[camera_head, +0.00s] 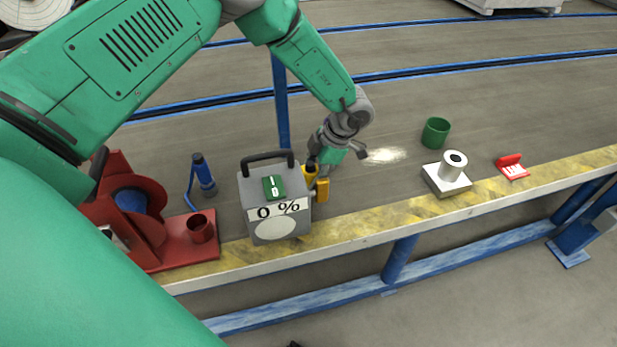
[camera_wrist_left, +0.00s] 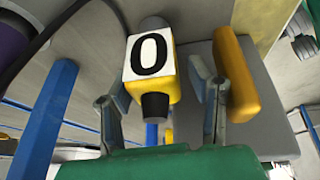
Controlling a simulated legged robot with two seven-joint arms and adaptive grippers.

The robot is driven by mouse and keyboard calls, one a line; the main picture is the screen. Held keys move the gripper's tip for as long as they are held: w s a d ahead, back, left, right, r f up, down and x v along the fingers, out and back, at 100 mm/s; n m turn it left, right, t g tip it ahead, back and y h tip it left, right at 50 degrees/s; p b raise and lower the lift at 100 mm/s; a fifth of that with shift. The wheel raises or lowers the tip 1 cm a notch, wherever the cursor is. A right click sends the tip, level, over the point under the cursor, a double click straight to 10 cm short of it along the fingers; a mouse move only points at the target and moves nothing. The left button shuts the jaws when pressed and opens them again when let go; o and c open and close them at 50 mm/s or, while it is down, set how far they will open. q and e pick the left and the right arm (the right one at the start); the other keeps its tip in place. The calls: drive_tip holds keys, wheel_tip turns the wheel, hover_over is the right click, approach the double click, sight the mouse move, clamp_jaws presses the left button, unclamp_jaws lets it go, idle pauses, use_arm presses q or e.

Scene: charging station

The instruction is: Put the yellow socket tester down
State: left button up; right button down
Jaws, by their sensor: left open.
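The yellow socket tester (camera_wrist_left: 150,62) shows in the left wrist view, with a black 0 on a white face and a dark tip. It lies between the spread fingers of my left gripper (camera_wrist_left: 162,115), with visible gaps on both sides. In the head view my left gripper (camera_head: 337,158) is open, just right of the grey charger box (camera_head: 276,212). Yellow there (camera_head: 310,173) is partly hidden beside the box. A second yellow piece (camera_wrist_left: 236,75) shows by the right finger in the wrist view; I cannot tell what it belongs to. My right gripper is out of view.
The bench has a yellow front edge (camera_head: 390,213). A red fixture (camera_head: 150,220) and a blue tool (camera_head: 203,175) stand left of the box. A green cup (camera_head: 436,132), a metal block with a cylinder (camera_head: 447,181) and a red piece (camera_head: 511,167) stand right, with free bench between.

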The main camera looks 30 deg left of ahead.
use_arm(q)
drive_tip(key=p+v, duration=0.2)
drive_tip(key=v, duration=0.8)
drive_tip(key=shift+a, duration=0.15)
drive_tip(key=shift+s+a, duration=0.1)
drive_tip(key=shift+a, duration=0.05)
